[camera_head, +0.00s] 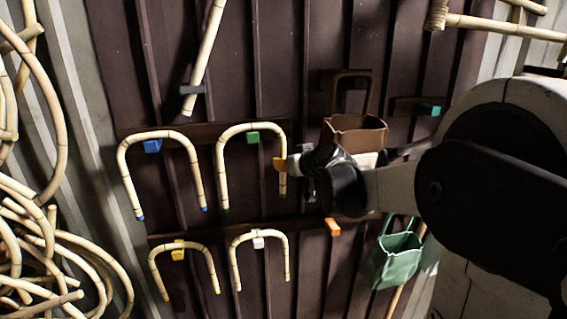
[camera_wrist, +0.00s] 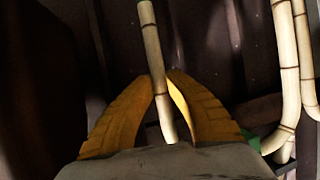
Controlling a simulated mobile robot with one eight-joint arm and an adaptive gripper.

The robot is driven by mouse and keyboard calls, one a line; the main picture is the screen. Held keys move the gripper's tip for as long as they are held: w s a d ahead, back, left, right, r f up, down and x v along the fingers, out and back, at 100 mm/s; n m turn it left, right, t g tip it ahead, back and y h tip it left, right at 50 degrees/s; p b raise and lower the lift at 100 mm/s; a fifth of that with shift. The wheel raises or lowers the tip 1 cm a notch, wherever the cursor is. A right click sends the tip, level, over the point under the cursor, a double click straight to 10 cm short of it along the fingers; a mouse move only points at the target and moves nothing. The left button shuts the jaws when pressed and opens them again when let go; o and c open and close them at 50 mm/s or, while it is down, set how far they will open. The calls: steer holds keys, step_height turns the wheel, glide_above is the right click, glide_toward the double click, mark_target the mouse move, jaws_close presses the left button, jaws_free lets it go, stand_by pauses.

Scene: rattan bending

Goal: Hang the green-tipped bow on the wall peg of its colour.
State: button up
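The green-tipped bow (camera_head: 222,165) is an upside-down U of pale rattan. Its arch lies at the green peg (camera_head: 253,138), legs hanging down; I cannot tell whether it rests on the peg. My gripper (camera_head: 281,164) is at the bow's right leg. In the wrist view my gripper's (camera_wrist: 163,76) two yellow-brown fingers close in on both sides of this leg (camera_wrist: 152,45), about its width apart at the tips. A green end shows at the leg's top edge there. The green peg (camera_wrist: 254,142) also shows partly at lower right in the wrist view.
Bows hang at the blue peg (camera_head: 152,146), yellow peg (camera_head: 178,250) and white peg (camera_head: 258,240). The orange peg (camera_head: 333,227) and teal peg (camera_head: 429,109) are bare. A brown basket (camera_head: 352,135) and green basket (camera_head: 396,262) hang near my arm. Rattan coils (camera_head: 40,235) fill the left.

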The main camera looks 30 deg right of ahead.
steer(key=o, duration=0.4)
steer(key=shift+o, duration=0.2)
steer(key=shift+s, duration=0.1)
steer(key=v, duration=1.2)
steer(key=s+a+p, duration=0.2)
steer(key=s+p, duration=0.1)
steer(key=s, duration=0.5)
steer(key=shift+s+a+p, duration=0.25)
steer(key=shift+a+p, duration=0.05)
steer(key=shift+p, duration=0.1)
